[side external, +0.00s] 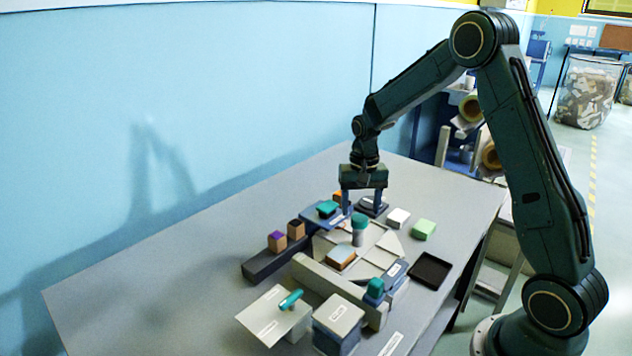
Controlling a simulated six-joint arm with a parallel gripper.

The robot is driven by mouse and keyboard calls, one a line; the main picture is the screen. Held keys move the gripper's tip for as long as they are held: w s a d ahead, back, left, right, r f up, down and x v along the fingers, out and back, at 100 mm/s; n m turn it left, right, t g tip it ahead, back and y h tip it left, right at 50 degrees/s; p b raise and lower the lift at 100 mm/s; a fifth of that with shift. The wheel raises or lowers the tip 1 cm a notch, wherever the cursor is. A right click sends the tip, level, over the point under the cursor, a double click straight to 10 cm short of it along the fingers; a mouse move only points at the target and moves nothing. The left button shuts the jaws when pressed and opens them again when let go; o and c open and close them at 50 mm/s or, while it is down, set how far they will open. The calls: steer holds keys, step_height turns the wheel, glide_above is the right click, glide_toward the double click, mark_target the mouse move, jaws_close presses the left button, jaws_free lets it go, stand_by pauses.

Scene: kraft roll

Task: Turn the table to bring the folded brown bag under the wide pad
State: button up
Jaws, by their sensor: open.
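My gripper (362,208) points down with its two fingers apart and nothing seen between them. It is over the back part of the work area, behind a teal-capped grey post (358,236). A pale, many-sided plate, which looks like the table that turns (378,262), lies around the post. A small brown piece with a lighter top (341,257), perhaps the folded brown bag, lies on the plate in front of the post. I cannot tell which part is the wide pad. Labelled dark blocks stand at the plate's edges, one of them (396,272) at its right front.
A dark rail (262,266) with two brown blocks stands left. A beige bar and a teal knob (375,287) are in front. A black tray (431,270) and green block (424,229) lie right. The left tabletop is clear.

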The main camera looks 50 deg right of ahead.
mark_target(358, 233)
steer(key=shift+f, duration=1.4)
jaws_close()
